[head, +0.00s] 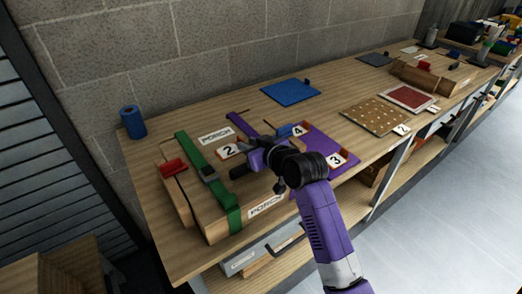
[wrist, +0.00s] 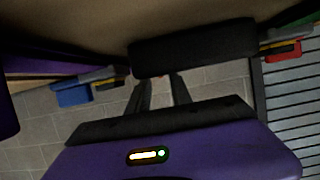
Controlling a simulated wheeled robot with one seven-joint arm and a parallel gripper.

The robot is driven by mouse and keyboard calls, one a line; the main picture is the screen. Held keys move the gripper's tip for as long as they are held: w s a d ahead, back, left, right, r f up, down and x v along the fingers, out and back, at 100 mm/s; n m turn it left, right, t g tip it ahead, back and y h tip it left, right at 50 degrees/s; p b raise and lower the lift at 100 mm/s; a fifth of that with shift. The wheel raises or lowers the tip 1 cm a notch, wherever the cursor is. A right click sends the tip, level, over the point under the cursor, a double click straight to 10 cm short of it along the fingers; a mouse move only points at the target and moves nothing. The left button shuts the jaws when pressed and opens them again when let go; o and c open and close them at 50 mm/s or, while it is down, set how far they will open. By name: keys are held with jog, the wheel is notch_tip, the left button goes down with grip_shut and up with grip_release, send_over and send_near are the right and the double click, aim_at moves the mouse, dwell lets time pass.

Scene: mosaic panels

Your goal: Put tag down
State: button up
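A white tag with a "2" and an orange-brown border (head: 228,150) shows just left of my gripper (head: 246,153). I cannot tell whether the gripper touches it. Tag "4" (head: 297,130) and tag "3" (head: 336,160) show to the right around a purple panel (head: 318,141). In the wrist view two dark fingers (wrist: 161,80) point up with a narrow gap between them. A black bar (wrist: 195,47) hides what lies beyond their tips, so any tag there cannot be made out.
A green strap (head: 197,165) crosses wooden boards at left, near a red clamp (head: 173,167). "PORCH" labels (head: 215,135) lie nearby. A blue roll (head: 132,121) stands near the wall; a blue panel (head: 291,91) and a dotted board (head: 374,115) lie farther along. Bare bench shows between them.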

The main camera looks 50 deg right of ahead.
jog(key=v, duration=0.9)
jog(key=shift+d+b, duration=0.1)
jog(key=shift+b, duration=0.3)
jog(key=shift+w+d+r, duration=0.1)
jog(key=shift+d+r, duration=0.05)
jog(key=shift+r, duration=0.2)
notch_tip(320, 180, up, 4)
jog(key=d+m+t+h, duration=0.1)
jog(key=t+h, duration=0.1)
jog(key=s+a+f+n+y, duration=0.1)
jog(key=s+a+f+y, duration=0.1)
jog(key=s+a, duration=0.6)
jog(key=s+a+f+n+y, duration=0.2)
jog(key=s+a+f, duration=0.3)
jog(key=s+a, duration=0.3)
jog(key=s+a+f+n+y, duration=0.1)
jog(key=s+a+f+y, duration=0.1)
jog(key=s+a, duration=0.6)
jog(key=s+f, duration=0.1)
jog(key=s, duration=0.4)
jog(key=shift+s+f, duration=0.25)
jog(key=shift+s, duration=0.05)
